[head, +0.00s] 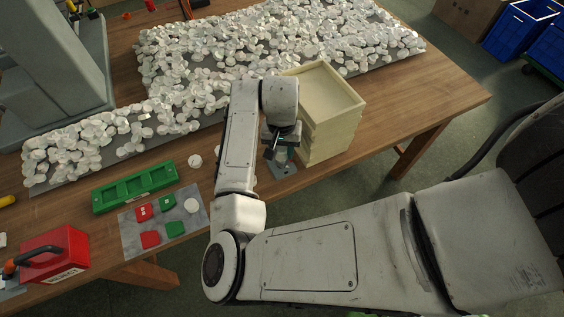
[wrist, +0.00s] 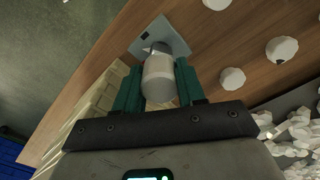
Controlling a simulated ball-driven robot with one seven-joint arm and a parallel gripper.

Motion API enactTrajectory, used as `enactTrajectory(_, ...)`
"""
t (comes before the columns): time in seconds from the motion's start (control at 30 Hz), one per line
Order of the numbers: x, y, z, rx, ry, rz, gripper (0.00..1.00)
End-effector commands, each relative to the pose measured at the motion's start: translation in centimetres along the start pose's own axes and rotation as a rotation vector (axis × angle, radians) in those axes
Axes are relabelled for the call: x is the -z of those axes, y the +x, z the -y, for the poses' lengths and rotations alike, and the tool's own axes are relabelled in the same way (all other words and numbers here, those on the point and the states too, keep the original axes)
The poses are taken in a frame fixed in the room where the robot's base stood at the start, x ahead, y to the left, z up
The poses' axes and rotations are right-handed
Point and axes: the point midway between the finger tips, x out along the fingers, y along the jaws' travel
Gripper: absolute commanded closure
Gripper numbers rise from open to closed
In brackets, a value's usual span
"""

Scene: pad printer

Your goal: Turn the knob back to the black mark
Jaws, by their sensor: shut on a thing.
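The knob (wrist: 159,80) is a pale grey cylinder with a lighter band, seen in the wrist view between the two teal fingers of my gripper (wrist: 158,88). My gripper is shut on it. Beyond the knob lies a grey plate (wrist: 174,36) on the wooden table, with a small dark patch (wrist: 145,35) near its far left edge. In the head view my gripper (head: 278,152) points down over the plate (head: 285,171) near the table's front edge. There my wrist and fingers mostly hide the knob.
A stack of cream trays (head: 318,142) stands close beside my gripper on the right. Many white pieces (head: 270,48) cover the back of the table. A green tray (head: 134,188), a grey sheet with red and green blocks (head: 133,228) and a red box (head: 60,254) are at left.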

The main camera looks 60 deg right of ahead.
Motion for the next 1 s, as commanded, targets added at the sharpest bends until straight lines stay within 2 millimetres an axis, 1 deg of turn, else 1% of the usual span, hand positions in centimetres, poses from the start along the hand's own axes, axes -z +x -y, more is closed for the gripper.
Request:
enactTrajectory(0.03,0.0,0.1,0.1,0.004,0.09,0.0,1.0)
enactTrajectory(0.3,0.0,0.2,0.2,0.005,0.61,0.001,1.0)
enactTrajectory(0.33,0.0,0.1,0.1,0.002,0.617,0.0,0.59)
enactTrajectory(0.6,0.0,0.0,0.0,0.001,0.605,-0.001,0.33)
enactTrajectory(0.63,0.0,0.0,0.0,0.001,0.605,-0.001,0.31)
enactTrajectory(0.87,0.0,0.0,0.0,0.001,0.604,0.0,0.31)
enactTrajectory(1.0,0.1,-0.9,0.0,0.002,0.605,-0.001,0.31)
